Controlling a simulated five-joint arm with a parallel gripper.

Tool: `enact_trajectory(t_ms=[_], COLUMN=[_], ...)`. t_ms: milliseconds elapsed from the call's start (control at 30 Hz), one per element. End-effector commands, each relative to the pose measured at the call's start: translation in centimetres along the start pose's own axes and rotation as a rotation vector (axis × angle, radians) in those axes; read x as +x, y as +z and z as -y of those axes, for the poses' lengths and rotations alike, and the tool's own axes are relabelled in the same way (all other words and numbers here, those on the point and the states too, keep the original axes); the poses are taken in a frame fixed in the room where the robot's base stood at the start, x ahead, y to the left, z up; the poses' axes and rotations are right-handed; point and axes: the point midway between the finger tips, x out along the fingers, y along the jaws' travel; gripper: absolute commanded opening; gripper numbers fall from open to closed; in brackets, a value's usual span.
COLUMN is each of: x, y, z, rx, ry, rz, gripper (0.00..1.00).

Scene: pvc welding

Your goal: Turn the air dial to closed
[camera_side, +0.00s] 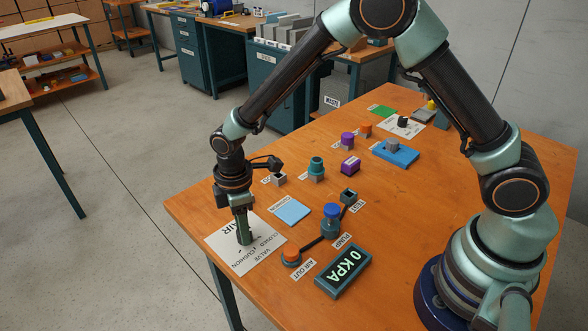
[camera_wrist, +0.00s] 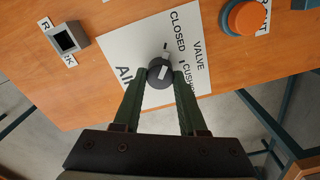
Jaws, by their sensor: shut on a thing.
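The air dial (camera_wrist: 159,74) is a dark round knob with a pale mark on top, on a white sheet (camera_wrist: 118,48) lettered AIR, VALVE, CLOSED and CUSHION. My gripper (camera_wrist: 161,80) points down at the dial, one finger on each side, and is shut on it. A small dark tick shows beside the dial on the CLOSED side. The dial's pale mark lies roughly toward that side, but its exact setting is hard to tell. In the side view my gripper (camera_side: 243,238) stands over the sheet (camera_side: 262,257) and hides most of the dial.
An orange AIR OUT button (camera_side: 291,254), a blue-topped pump (camera_side: 331,218) and a 0 KPA display (camera_side: 343,271) stand to the right. A light blue square (camera_side: 292,212) lies behind. A grey square socket (camera_wrist: 67,38) is near the sheet. The table edge is close.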

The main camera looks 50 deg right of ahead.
Motion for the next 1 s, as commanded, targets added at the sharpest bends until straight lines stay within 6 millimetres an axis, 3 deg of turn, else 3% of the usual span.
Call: enact_trajectory(t_ms=[333,867,900,967,1000], x=[-0.2,-0.19,-0.19,-0.18,-0.16], y=[-0.04,-0.06,-0.07,-0.08,-0.07], z=[0.02,0.03,0.03,0.02,0.03], rx=[-0.138,-0.162,-0.161,-0.161,-0.161], ry=[0.0,0.0,0.001,0.001,0.001], rz=[0.0,0.0,-0.001,-0.001,-0.001], gripper=[0.0,0.0,0.49,0.71,0.71])
